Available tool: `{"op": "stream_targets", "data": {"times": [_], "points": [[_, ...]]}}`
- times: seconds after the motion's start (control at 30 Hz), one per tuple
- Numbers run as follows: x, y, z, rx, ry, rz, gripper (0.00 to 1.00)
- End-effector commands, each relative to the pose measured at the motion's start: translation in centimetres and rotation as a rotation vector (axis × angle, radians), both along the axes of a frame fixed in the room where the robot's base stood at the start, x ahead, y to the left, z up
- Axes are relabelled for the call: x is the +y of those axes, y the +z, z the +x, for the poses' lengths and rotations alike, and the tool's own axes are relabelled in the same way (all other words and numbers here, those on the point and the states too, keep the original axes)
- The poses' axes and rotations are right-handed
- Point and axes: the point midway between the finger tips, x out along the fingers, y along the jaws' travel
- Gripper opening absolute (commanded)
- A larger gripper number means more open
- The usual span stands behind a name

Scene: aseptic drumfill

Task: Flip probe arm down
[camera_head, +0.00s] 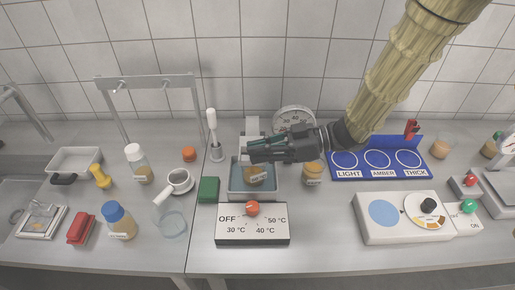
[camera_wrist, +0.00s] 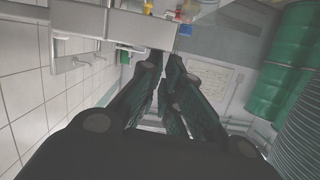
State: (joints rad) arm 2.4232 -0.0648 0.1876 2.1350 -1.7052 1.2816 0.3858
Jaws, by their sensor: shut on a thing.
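The water bath (camera_head: 240,192) is a grey open tray holding blue water, with an amber jar (camera_head: 256,177) in it. A pale upright block (camera_head: 252,125) stands behind the bath; it seems to be the mount of the probe arm. My gripper (camera_head: 254,148) reaches in from the right, level, over the back of the bath and in front of this block. Its fingers are closed on what seems to be the probe arm, mostly hidden by them. In the wrist view the gripper's fingers (camera_wrist: 166,62) come close together; the held part is not clear there.
A control box (camera_head: 252,238) with an orange knob stands in front of the bath. A round dial (camera_head: 295,120) is behind. An amber jar (camera_head: 312,173) and a blue sorting panel (camera_head: 378,177) are to the right, a green block (camera_head: 208,189) to the left. The front counter edge is clear.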

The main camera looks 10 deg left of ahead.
Motion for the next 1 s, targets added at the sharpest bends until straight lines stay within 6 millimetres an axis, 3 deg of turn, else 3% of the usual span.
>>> {"op": "stream_targets", "data": {"times": [0.2, 0.5, 1.0], "points": [[-3.6, 0.8, 0.5, 0.004, -0.005, -0.009, 0.00], [-7.0, 2.2, 1.2, -0.002, 0.006, -0.001, 0.00], [-7.9, 2.4, 1.4, -0.005, 0.008, 0.002, 0.00]]}}
